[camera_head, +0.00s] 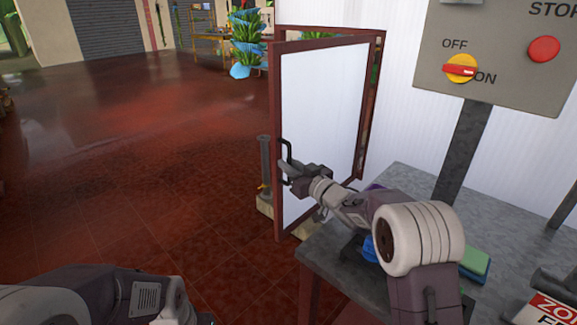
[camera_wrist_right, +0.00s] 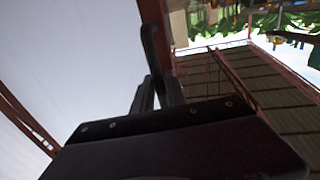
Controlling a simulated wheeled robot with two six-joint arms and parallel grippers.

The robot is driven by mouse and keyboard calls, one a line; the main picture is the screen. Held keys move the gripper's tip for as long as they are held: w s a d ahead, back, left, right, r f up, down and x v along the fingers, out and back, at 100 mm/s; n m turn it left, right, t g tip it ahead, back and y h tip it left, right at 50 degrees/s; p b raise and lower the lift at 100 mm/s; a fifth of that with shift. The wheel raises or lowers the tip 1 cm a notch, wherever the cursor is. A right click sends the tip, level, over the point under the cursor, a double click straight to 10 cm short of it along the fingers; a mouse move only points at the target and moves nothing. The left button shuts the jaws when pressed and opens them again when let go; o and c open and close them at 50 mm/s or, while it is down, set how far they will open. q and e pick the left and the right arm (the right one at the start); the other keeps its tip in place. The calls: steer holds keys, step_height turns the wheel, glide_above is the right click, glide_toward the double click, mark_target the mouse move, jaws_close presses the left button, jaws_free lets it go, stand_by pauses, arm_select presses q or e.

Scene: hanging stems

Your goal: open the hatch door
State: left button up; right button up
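The hatch door (camera_head: 325,110) is a white panel with a dark red frame, standing ajar and swung out from its red surround (camera_head: 330,30) in the white wall. Its black handle (camera_head: 286,150) is on the door's left edge. My right gripper (camera_head: 289,168) is at the handle, its fingers close together around it. In the right wrist view, the handle (camera_wrist_right: 154,45) rises from between the two fingers (camera_wrist_right: 158,88). The exact contact is partly hidden. My left arm shows at the lower left of the head view; its gripper is out of view.
A grey table (camera_head: 410,180) stands below the door's right side, with a green block (camera_head: 476,264) on it. A grey switch panel (camera_head: 500,60) is above the table. A grey post (camera_head: 265,165) stands behind the door's left edge. The red tiled floor at left is clear.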

mark_target(289, 151)
steer(key=shift+r, duration=0.1)
step_height(289, 151, up, 4)
steer(key=shift+r+p, duration=0.1)
steer(key=shift+p, duration=0.95)
steer(key=s+d+r+p, duration=0.1)
steer(key=s+d+r, duration=0.5)
steer(key=d, duration=0.3)
steer(key=shift+s+d+r, duration=0.25)
steer(key=shift+s+r, duration=0.1)
steer(key=shift+s, duration=0.05)
steer(key=shift+r, duration=0.1)
